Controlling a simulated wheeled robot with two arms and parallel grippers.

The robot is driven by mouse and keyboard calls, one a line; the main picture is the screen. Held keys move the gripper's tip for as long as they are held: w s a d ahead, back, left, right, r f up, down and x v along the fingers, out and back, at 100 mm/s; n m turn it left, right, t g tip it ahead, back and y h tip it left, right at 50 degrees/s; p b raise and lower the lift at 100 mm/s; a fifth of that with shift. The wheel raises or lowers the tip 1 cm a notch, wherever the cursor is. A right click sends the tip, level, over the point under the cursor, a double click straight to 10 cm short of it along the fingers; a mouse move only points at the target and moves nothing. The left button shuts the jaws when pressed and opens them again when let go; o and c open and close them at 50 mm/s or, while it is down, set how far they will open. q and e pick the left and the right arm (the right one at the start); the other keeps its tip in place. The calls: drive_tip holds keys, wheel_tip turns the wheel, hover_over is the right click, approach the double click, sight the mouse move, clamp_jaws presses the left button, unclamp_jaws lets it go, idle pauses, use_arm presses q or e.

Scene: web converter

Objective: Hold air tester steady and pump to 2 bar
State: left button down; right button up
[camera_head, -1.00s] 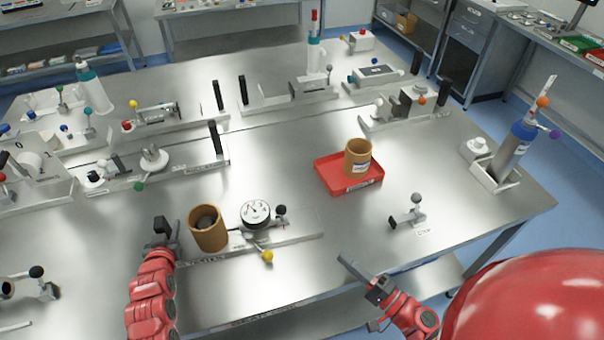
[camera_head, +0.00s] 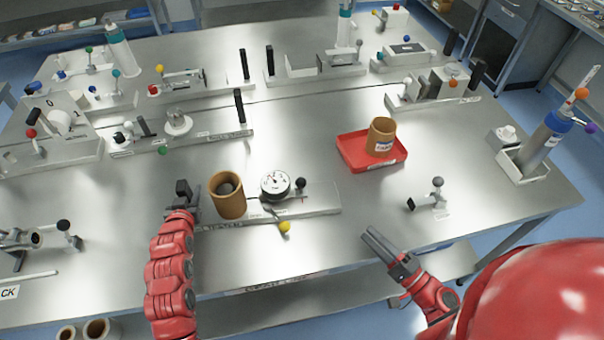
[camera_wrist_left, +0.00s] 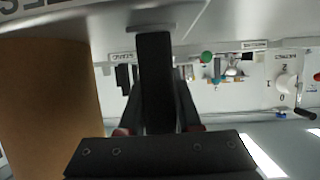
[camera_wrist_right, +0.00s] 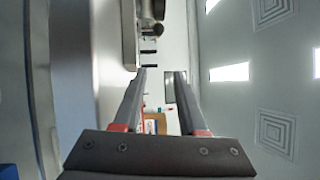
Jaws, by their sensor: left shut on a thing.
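The air tester is a long pale base plate (camera_head: 322,208) near the front of the steel table. It bears a brown cardboard tube (camera_head: 227,196), a round white dial gauge (camera_head: 275,186), a yellow-knobbed lever (camera_head: 284,227) and a black-knobbed part (camera_head: 301,184). The dial reading is too small to tell. My left gripper (camera_head: 188,195) is shut on the black upright handle at the tester's left end. The handle (camera_wrist_left: 155,75) stands between its fingers in the left wrist view, beside the tube. My right gripper (camera_head: 379,244) is open and empty, right of the tester near the table's front edge.
A red tray (camera_head: 356,159) with another brown tube (camera_head: 381,137) stands right of the tester. A small grey-knobbed clamp (camera_head: 432,195) lies in front of it. Several fixtures line the back and left. The table between the tester and tray is clear.

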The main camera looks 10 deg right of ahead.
drive_tip(key=o, duration=0.3)
drive_tip(key=w+r+n+y, duration=0.1)
drive_tip(key=w, duration=0.2)
drive_tip(key=w+d+r+n+g, duration=0.1)
drive_tip(key=w+n, duration=0.1)
drive_tip(key=w, duration=0.1)
drive_tip(key=w+d+r+n+g+y, duration=0.1)
drive_tip(key=w+n, duration=0.1)
drive_tip(key=w, duration=0.1)
drive_tip(key=shift+y, duration=0.3)
drive_tip(key=w+a+r+n+g+y, duration=0.2)
drive_tip(key=w+a+n+g, duration=0.15)
drive_tip(key=w, duration=0.25)
drive_tip(key=n+g+h, duration=1.4)
drive_tip(key=n, duration=0.5)
approach(301, 179)
drive_tip(key=x, duration=0.9)
drive_tip(key=shift+d+f, duration=0.1)
drive_tip(key=shift+f, duration=0.25)
drive_tip(key=shift+s, duration=0.1)
clamp_jaws()
